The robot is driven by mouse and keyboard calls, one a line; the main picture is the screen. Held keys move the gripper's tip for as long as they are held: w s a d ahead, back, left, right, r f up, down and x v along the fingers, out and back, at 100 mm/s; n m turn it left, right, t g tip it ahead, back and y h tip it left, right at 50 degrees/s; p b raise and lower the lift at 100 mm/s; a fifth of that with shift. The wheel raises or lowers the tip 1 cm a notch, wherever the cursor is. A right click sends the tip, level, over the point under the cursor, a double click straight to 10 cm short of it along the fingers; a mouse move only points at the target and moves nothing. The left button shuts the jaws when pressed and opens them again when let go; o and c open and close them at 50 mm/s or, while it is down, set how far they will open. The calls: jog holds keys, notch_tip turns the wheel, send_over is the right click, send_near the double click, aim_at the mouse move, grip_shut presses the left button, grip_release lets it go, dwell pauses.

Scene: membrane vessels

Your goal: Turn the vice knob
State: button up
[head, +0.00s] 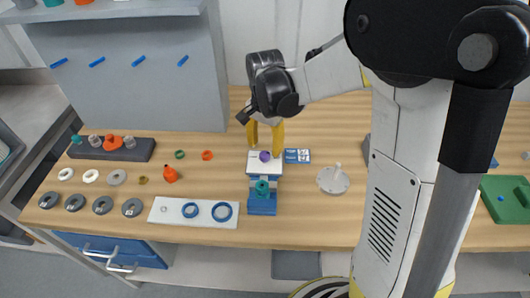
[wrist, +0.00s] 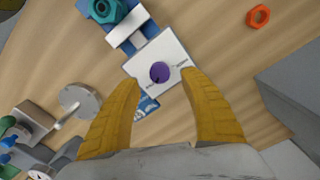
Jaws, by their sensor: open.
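A blue and white vice (head: 262,207) stands on the wooden bench in the head view. A purple round knob (head: 265,156) sits on its white top plate (head: 254,168), and a teal knob (head: 262,187) is at its near end. In the wrist view, the purple knob (wrist: 160,72) shows a dark pointer mark and small lettering beside it; the teal knob (wrist: 104,10) is at the top edge. My gripper (head: 265,147) points down over the purple knob. Its yellow fingers are open, one on each side of the knob in view, with nothing between them gripped.
A blue-white card (head: 297,156) lies right of the vice, and a grey disc with a post (head: 333,179) beyond it. A white board with blue rings (head: 178,212) lies left. A green tray (head: 508,207) is far right.

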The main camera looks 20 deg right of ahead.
aim_at(266, 155)
notch_tip(266, 155, up, 8)
jog(key=shift+r, duration=0.15)
dwell(0.4)
jog(key=s+r+n+t, duration=0.3)
jog(key=s+n+t, duration=0.4)
jog(key=s, duration=0.9)
jog(key=n, duration=0.3)
jog(key=shift+r, duration=0.2)
